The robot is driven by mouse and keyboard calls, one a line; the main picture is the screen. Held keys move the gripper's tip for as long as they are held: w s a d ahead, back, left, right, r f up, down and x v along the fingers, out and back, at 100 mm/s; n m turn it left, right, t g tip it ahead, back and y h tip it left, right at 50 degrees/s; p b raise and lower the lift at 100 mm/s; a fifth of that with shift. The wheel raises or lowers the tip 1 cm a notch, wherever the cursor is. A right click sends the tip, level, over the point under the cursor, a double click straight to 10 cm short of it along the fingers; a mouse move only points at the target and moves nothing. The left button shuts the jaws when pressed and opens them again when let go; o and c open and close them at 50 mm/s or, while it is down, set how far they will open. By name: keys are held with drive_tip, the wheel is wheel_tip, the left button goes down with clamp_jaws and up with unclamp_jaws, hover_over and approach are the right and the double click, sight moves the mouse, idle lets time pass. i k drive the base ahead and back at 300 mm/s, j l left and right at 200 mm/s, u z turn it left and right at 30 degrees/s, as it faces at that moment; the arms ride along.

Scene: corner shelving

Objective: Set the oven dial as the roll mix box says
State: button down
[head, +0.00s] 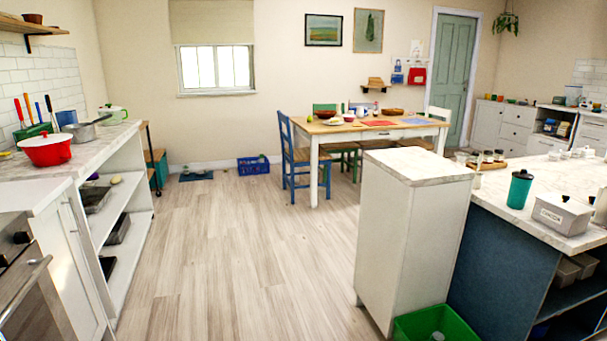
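An oven (28,290) shows in part at the lower left edge, with a metal handle across its front. Dark dials (20,238) sit on its front panel, at the left edge; their settings are too small and cut off to read. I cannot make out a roll mix box in this view. My gripper is not in view.
A counter with open shelves (128,190) runs along the left, with a red pot (46,149) on top. A white cabinet (405,235) and a blue island (500,268) stand at right, with a green bin (437,325) in front. The wooden floor (235,250) between is clear.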

sight(21, 238)
drive_tip(key=j+u, duration=0.2)
drive_tip(key=u, duration=1.35)
drive_tip(key=i+l, duration=0.05)
drive_tip(key=l, duration=0.05)
